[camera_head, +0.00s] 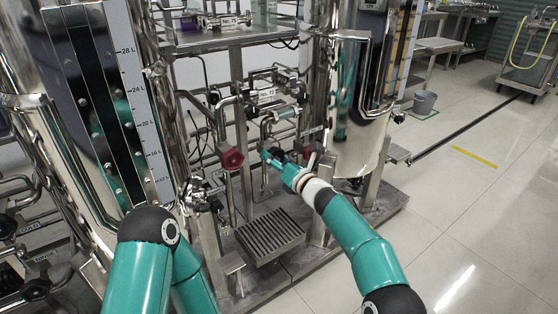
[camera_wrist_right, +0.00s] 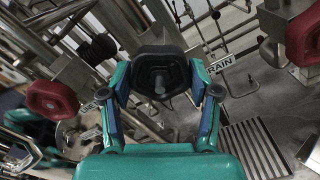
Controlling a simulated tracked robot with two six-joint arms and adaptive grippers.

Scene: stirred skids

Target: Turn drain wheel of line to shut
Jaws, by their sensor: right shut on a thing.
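A black handwheel (camera_wrist_right: 160,55) with a darker hub sits between the fingers of my right gripper (camera_wrist_right: 160,85) in the right wrist view. The teal fingers with blue pads are closed on its two sides. A white label (camera_wrist_right: 220,65), partly covered and reading "RAIN", is beside it. In the head view my right gripper (camera_head: 272,157) reaches in from the right among the pipes, low on the skid; the wheel is mostly hidden there. My left arm shows at lower left in the head view, but its gripper is not seen.
A red handwheel (camera_head: 231,158) is just left of my right gripper, and another red one stands on the other side; in the right wrist view red wheels flank the fingers (camera_wrist_right: 50,100). A grated drain (camera_head: 270,236) lies below. Steel tanks rise on both sides.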

